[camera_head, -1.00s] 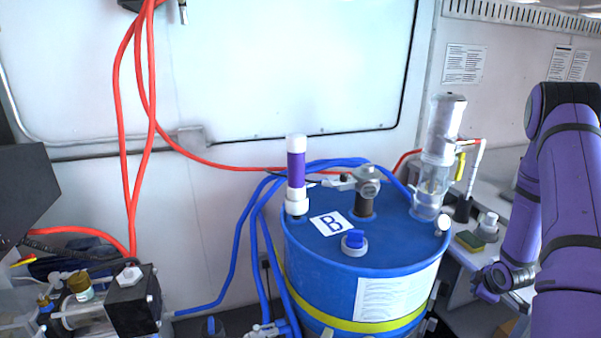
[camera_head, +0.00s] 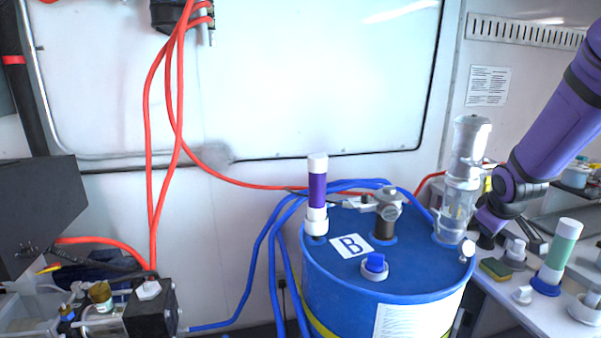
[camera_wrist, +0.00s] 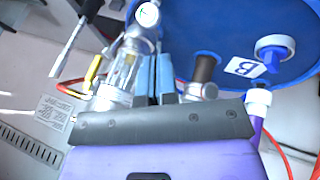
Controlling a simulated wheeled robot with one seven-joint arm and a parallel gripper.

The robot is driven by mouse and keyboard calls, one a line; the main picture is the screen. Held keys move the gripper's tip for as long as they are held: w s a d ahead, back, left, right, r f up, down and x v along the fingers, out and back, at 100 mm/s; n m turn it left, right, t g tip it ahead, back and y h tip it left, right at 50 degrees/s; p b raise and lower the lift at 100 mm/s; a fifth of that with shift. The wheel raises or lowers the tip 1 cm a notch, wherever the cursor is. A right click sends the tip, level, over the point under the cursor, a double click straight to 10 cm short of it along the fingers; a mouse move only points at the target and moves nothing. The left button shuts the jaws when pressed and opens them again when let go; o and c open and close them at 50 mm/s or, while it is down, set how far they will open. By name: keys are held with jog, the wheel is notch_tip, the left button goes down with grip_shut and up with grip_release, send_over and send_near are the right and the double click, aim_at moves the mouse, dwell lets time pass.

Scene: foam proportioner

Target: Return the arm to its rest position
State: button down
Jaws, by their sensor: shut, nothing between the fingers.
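My purple arm (camera_head: 548,125) comes in from the upper right in the head view and slopes down to the right side of the blue drum. Its lower end is beside the clear cylinder fitting (camera_head: 462,185), above the bench. In the wrist view my gripper (camera_wrist: 153,80) has its two blue fingers together with nothing between them. The blue drum's top (camera_wrist: 215,30) appears beyond the fingers, with the B label (camera_wrist: 244,66) and blue cap (camera_wrist: 275,52). The fingertips overlap the cylinder and valve in this view; I cannot tell the gap.
The blue drum (camera_head: 335,280) carries a purple-and-white tube (camera_head: 317,195), a metal valve (camera_head: 389,210) and a blue cap (camera_head: 375,262). A bench at right holds a green-and-white tube (camera_head: 560,255), a sponge (camera_head: 495,268) and small fittings. Red hoses (camera_head: 178,110) hang at left.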

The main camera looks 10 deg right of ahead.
jog(key=s+a+r+m, duration=0.2)
jog(key=s+a+r, duration=0.8)
jog(key=a+r, duration=0.15)
jog(key=s+a+r+m+y, duration=0.1)
jog(key=s+a+r, duration=0.1)
jog(key=s+a, duration=0.2)
jog(key=s+a+r+m+y, duration=0.1)
jog(key=s+a, duration=0.4)
jog(key=s, duration=0.5)
jog(key=shift+s+r+y, duration=0.15)
jog(key=shift+r+y, duration=0.35)
jog(key=shift+r, duration=0.35)
jog(key=shift+d, duration=0.1)
